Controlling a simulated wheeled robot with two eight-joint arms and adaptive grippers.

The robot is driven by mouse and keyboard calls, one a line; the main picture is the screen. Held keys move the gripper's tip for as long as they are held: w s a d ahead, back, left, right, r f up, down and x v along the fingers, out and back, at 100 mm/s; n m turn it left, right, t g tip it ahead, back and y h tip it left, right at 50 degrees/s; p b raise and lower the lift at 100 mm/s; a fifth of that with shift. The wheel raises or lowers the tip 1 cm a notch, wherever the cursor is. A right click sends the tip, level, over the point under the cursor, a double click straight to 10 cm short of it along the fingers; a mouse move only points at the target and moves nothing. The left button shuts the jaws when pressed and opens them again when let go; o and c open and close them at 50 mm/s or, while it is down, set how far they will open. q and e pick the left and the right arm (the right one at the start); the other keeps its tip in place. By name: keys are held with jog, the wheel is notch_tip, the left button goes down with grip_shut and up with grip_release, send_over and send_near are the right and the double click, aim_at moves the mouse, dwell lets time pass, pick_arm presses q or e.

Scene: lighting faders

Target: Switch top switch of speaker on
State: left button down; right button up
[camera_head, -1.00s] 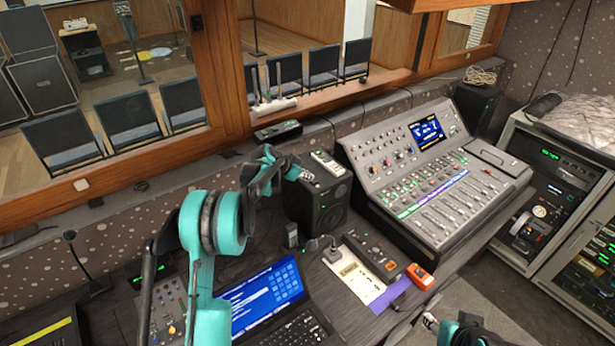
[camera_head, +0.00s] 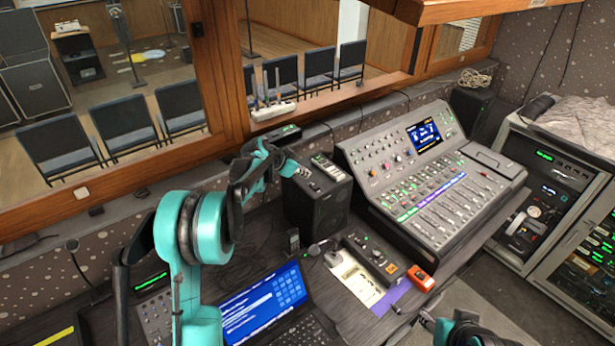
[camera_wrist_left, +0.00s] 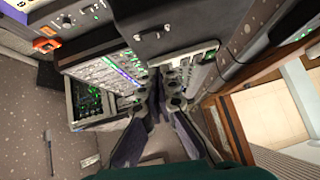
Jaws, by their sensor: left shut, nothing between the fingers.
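The speaker (camera_head: 318,212) is a black box standing upright on the desk, left of the mixing console. Its top carries small light controls (camera_head: 328,166); their on or off positions are too small to read. My left gripper (camera_head: 301,172) is shut and empty at the speaker's top left edge. I cannot tell whether it touches the speaker. My right gripper (camera_head: 430,321) shows only in part at the bottom of the head view, away from the speaker.
The mixing console (camera_head: 435,175) stands close to the speaker's right. A laptop (camera_head: 265,305) and a small control box (camera_head: 372,258) with an orange device (camera_head: 420,278) lie in front. The window ledge (camera_head: 210,165) runs behind. Open space lies above the speaker.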

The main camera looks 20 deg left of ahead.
pick_arm(q)
jog(key=v, duration=0.3)
jog(key=d+v, duration=0.1)
jog(key=v, duration=0.1)
jog(key=shift+s+a+r, duration=0.2)
jog(key=shift+s+r, duration=0.1)
jog(key=shift+r, duration=0.1)
pick_arm(e)
jog(key=shift+d, duration=0.35)
jog(key=shift+r, duration=0.1)
pick_arm(q)
jog(key=w+a+p, duration=0.1)
jog(key=p, duration=0.5)
jog(key=shift+r, duration=0.15)
pick_arm(e)
notch_tip(320, 180, up, 6)
jog(key=d, duration=0.2)
jog(key=shift+w, duration=0.15)
pick_arm(q)
jog(key=shift+a, duration=0.1)
pick_arm(e)
jog(key=shift+a, duration=0.1)
